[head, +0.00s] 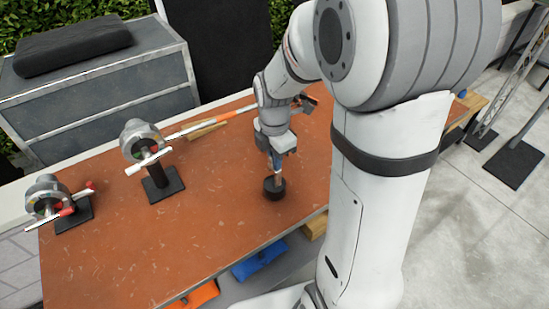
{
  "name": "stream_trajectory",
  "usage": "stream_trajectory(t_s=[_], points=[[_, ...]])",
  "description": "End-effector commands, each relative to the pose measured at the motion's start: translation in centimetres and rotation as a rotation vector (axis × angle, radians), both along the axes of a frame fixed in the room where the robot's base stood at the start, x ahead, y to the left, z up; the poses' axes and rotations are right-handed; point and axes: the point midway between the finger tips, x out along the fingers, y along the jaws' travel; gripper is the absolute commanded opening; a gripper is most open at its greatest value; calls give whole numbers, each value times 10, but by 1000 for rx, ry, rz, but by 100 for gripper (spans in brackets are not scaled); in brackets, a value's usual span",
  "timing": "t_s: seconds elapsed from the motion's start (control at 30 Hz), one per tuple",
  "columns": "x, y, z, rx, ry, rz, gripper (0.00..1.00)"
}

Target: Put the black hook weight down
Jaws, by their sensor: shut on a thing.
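The black hook weight (274,188) is a small dark cylinder at the right-centre of the brown table, near its front edge. My gripper (275,165) points down directly above it and is shut on its upper part. The weight looks upright. Its base is at or very close to the table top (200,225); I cannot tell whether it touches. The hook itself is hidden by the fingers or too small to make out.
An orange-and-white rod (205,124) and wooden wedges (207,130) lie behind. The table between the clamps and weight is clear.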

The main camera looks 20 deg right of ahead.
Motion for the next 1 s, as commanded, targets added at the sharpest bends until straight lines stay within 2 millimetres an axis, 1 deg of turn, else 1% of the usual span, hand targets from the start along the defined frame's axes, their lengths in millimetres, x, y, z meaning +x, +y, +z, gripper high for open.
stream_trajectory(t_s=[0.1,0.33,0.43,0.47,0.7,0.73,1.0], points=[[0,0,-7,0,-1,1,0],[0,1,-7,0,-2,1,0],[0,1,-10,-1,-1,1,0],[0,1,-11,0,0,1,12],[0,1,-10,0,0,2,31],[0,1,-10,0,0,2,33],[0,1,-7,0,-1,2,33]])
